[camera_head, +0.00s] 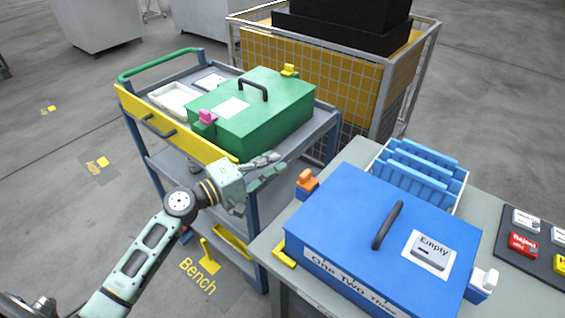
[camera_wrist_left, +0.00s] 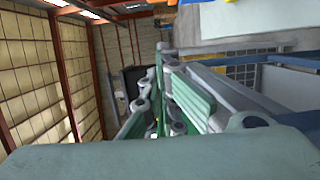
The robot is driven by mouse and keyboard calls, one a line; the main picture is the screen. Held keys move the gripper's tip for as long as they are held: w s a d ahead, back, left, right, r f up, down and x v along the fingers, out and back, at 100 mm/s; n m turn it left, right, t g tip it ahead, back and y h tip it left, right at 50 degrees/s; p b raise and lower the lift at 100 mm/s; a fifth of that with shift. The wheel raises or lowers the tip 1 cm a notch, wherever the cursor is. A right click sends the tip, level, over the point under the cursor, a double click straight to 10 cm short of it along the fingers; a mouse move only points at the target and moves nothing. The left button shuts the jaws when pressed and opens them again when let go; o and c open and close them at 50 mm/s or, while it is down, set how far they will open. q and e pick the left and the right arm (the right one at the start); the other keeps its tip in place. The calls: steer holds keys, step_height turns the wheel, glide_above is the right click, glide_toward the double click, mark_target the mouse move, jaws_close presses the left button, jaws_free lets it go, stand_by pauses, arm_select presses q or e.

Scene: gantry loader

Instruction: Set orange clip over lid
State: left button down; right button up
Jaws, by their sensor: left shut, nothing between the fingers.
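The blue box (camera_head: 345,270) stands on the grey bench at the right, its blue lid (camera_head: 350,205) on top with a dark handle (camera_head: 387,226). The orange clip (camera_head: 306,178) is at the box's left back corner, above a small blue block. I cannot tell whether it reaches over the lid edge. A white clip (camera_head: 486,280) is at the opposite right end. My left gripper (camera_head: 272,171) is shut and empty, left of the orange clip and apart from it, near the cart's edge. It fills the middle of the left wrist view (camera_wrist_left: 175,105); no clip shows there.
A blue cart (camera_head: 258,200) at the left carries a green box (camera_head: 265,115) with pink (camera_head: 207,117) and yellow (camera_head: 289,70) clips. A rack of blue dividers (camera_head: 420,172) stands behind the blue box. A dark label board (camera_head: 541,250) lies right. A wire cage (camera_head: 330,75) stands behind.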

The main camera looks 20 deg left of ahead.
mark_target(308, 179)
arm_select(q)
steer(key=d, duration=0.1)
steer(key=s+d+p, duration=0.1)
steer(key=d, duration=0.1)
steer(key=shift+s+d+p, duration=0.25)
steer(key=shift+d+p, duration=0.05)
steer(key=shift+d, duration=0.05)
